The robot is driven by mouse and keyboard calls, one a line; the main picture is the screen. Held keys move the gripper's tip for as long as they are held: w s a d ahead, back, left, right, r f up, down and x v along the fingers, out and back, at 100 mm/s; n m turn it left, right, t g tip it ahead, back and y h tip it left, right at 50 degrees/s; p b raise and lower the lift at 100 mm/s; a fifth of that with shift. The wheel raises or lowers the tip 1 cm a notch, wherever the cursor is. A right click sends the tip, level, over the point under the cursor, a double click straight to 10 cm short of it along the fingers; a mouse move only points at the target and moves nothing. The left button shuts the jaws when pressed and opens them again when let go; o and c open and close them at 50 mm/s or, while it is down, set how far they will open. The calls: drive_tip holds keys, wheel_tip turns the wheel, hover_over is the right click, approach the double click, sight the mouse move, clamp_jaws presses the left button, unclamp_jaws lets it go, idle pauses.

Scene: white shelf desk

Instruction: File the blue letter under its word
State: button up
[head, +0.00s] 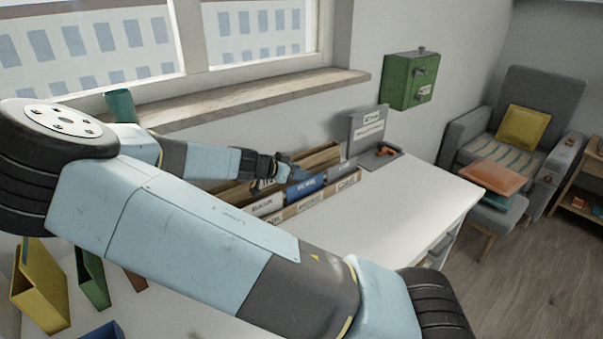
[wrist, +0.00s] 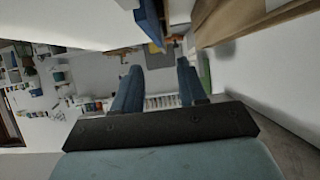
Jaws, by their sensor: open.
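The blue letter (head: 306,188) stands upright in the wooden file holder (head: 316,200), with pale lettering too small to read surely. It sits between a white-labelled section (head: 268,204) and another labelled section (head: 343,171). My gripper (head: 290,172) is just above and behind the letter in the head view. In the wrist view my gripper (wrist: 156,72) is open, its two dark blue fingers apart with nothing clearly between them. A blue edge (wrist: 149,22), seemingly the letter, shows beyond and above the fingers there. Whether a finger touches it is unclear.
A grey sign board (head: 368,130) and a tray with an orange object (head: 386,151) stand right of the holder. A green box (head: 408,80) hangs on the wall. Yellow (head: 40,285) and green (head: 94,275) holders stand front left. The white desk (head: 425,200) is clear at right.

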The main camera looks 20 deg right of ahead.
drive_tip(key=v, duration=1.1)
drive_tip(key=shift+a, duration=0.3)
drive_tip(key=shift+r, duration=0.1)
drive_tip(key=s+d+f+n+g+y, duration=0.3)
drive_tip(key=s+d+g+y, duration=0.2)
drive_tip(key=s+d+y, duration=0.3)
drive_tip(key=s+d+r+n+t+y, duration=0.1)
drive_tip(key=s+r+n+t, duration=0.1)
drive_tip(key=s+r, duration=0.4)
drive_tip(key=s+d+r+n+t+y, duration=0.1)
drive_tip(key=s+d+r+n+t, duration=0.1)
drive_tip(key=s+r+n, duration=0.3)
drive_tip(key=s+d+r+n+t+y, duration=0.1)
drive_tip(key=s+r+n, duration=0.2)
drive_tip(key=s+r, duration=0.5)
drive_tip(key=shift+s+d+r+t, duration=0.25)
drive_tip(key=shift+s+r+t, duration=0.15)
drive_tip(key=shift+r, duration=1.25)
